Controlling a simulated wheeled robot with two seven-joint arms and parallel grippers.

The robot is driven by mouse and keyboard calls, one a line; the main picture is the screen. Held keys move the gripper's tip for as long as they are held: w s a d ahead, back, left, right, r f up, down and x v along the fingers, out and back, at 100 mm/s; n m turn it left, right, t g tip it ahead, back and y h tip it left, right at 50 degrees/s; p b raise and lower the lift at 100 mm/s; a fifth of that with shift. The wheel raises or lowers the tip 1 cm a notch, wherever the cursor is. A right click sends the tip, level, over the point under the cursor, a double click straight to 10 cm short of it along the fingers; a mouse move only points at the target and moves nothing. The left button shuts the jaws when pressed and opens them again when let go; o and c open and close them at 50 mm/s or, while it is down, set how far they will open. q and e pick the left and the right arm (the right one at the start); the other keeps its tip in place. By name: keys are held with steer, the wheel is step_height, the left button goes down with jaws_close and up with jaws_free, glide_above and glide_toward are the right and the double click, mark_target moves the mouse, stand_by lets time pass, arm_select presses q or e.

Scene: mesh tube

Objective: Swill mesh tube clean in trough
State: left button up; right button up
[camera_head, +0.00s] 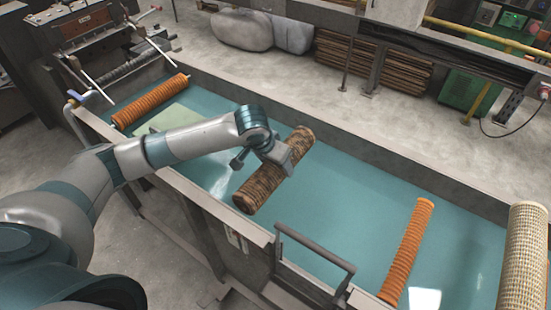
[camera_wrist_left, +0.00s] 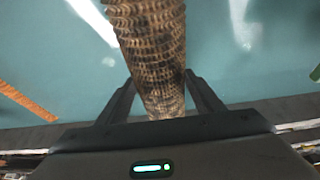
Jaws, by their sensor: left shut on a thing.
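A mesh tube (camera_head: 272,172), brown with dark dirty patches, is held slanted over the blue-green water of the trough (camera_head: 345,190). My left gripper (camera_head: 276,160) is shut around the tube near its middle. In the left wrist view the tube (camera_wrist_left: 150,45) runs between the two dark fingers of the left gripper (camera_wrist_left: 160,100) and fills the gap. I cannot tell whether the tube's lower end touches the water. My right gripper is not in view.
An orange ribbed roller (camera_head: 150,101) lies at the trough's left end, another (camera_head: 408,250) towards the right. A pale mesh cylinder (camera_head: 524,258) stands at the far right. A dark handle frame (camera_head: 315,250) rises at the near wall. Open water lies right of the tube.

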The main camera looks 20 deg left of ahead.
arm_select(q)
step_height(320, 180, down, 12)
steer(key=b, duration=0.3)
stand_by(0.7)
steer(key=shift+a, duration=0.1)
steer(key=shift+w+a, duration=0.15)
steer(key=shift+a, duration=0.35)
steer(key=shift+d+p, duration=0.15)
steer(key=shift+p, duration=0.25)
steer(key=shift+s+d+p, duration=0.25)
steer(key=shift+d+p, duration=0.3)
steer(key=shift+d, duration=0.5)
steer(key=shift+a, duration=0.1)
steer(key=shift+w+a+p, duration=0.25)
steer(key=shift+a+p, duration=0.1)
steer(key=shift+a, duration=0.75)
steer(key=shift+d, duration=0.2)
